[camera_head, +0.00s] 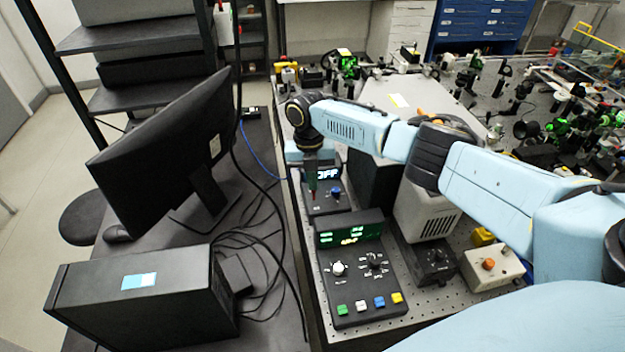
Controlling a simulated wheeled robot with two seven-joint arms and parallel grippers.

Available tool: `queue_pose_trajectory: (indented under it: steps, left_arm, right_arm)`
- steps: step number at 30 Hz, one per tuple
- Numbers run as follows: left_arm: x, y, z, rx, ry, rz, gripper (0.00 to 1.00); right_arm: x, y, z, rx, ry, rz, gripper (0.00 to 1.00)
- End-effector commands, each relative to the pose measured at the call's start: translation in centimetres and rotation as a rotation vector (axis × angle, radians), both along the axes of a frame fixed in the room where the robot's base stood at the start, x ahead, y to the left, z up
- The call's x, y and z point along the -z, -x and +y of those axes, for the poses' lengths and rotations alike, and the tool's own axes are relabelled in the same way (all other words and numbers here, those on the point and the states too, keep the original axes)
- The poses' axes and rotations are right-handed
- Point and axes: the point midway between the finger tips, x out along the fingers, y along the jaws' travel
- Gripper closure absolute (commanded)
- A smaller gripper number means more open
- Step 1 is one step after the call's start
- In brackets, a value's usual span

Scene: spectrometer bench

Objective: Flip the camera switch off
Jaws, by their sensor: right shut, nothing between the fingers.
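A small black control box (326,205) stands on the perforated bench, left of my right arm. Its lit display (328,174) reads "OFF". A blue knob (336,191) sits on its face. My right gripper (313,192) points down over the left part of this box, shut and empty. Its tips are close to the panel; I cannot tell if they touch it. Any switch under the tips is hidden or too small to make out. My left gripper is not in view.
A larger console (352,273) with green readouts, knobs and coloured buttons stands in front. A black monitor (165,150) and a computer case (145,300) with loose cables stand at left. Dark and white boxes stand under my right arm. Optics crowd the table behind.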

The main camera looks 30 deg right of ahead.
Motion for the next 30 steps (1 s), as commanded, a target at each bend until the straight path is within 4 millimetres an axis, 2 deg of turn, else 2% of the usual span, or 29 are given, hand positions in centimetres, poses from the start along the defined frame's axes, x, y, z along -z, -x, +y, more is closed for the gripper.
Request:
queue_pose_trajectory:
  steps: [10,14,30]
  left_arm:
    - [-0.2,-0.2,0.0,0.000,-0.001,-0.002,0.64]
    - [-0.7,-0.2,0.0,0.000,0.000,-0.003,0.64]
    - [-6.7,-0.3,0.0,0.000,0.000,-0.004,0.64]
  right_arm:
    - [-0.1,0.0,0.0,0.000,0.000,0.000,1.00]
    - [-0.8,0.0,0.0,0.001,0.000,0.000,1.00]
    - [-8.3,0.0,-0.5,0.013,0.000,-0.001,1.00]
